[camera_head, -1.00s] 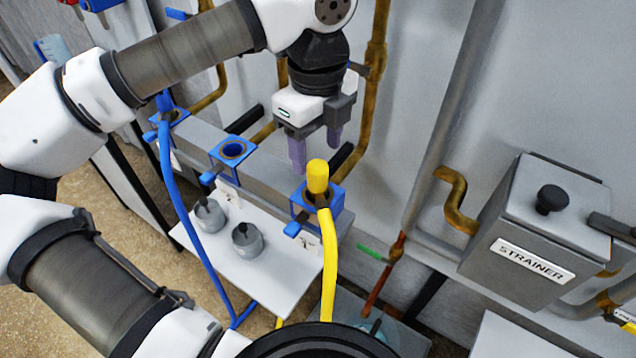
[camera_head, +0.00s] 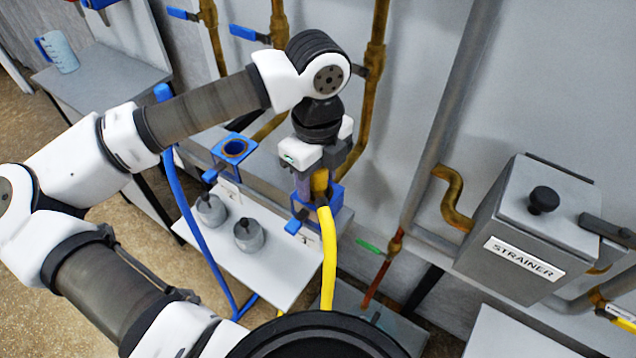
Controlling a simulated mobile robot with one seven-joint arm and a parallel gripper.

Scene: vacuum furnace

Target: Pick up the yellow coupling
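The yellow coupling (camera_head: 320,182) stands at the rightmost blue socket (camera_head: 330,202), with a yellow hose (camera_head: 329,250) running down from it. My gripper (camera_head: 315,183) points down at the coupling, and its fingers are around or right beside it. One purple-grey finger shows on the coupling's left side. The gripper body hides the coupling's top, and the far finger is mostly hidden. I cannot tell whether the fingers touch the coupling.
A middle blue socket (camera_head: 233,149) is empty. Two grey caps (camera_head: 248,235) sit on a white shelf (camera_head: 275,274). A blue hose (camera_head: 182,205) hangs at left. A grey strainer box (camera_head: 528,235) and brass pipes stand at right along the wall.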

